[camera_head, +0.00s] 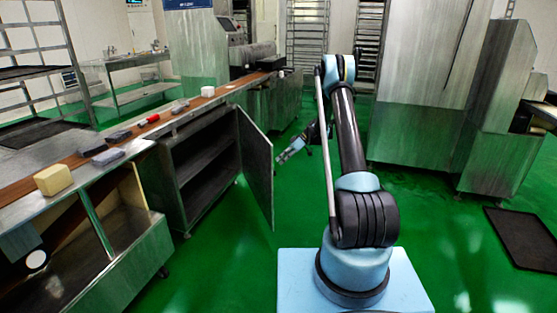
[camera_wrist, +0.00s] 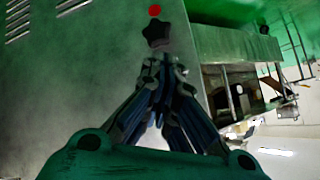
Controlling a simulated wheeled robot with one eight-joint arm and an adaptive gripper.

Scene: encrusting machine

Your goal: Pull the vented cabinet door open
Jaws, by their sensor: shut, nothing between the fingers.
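The cabinet door (camera_head: 256,165) is a grey metal panel, standing swung well out from the cabinet (camera_head: 205,160) in the head view. The dark inside and a shelf show. In the wrist view, the door's face (camera_wrist: 60,95) fills the left, with slotted vents at the top left. A dark star-shaped knob (camera_wrist: 156,33) and a red dot show just beyond my fingertips. My gripper (camera_head: 281,158) is just right of the door in the head view. In the wrist view my gripper (camera_wrist: 160,68) is shut and empty. Whether the fingertips touch the door cannot be told.
A long bench with a brown belt (camera_head: 95,160) runs along the left, carrying a pale yellow block (camera_head: 53,180) and several small items. Tall metal cabinets stand at right. A dark mat (camera_head: 525,236) lies on the right.

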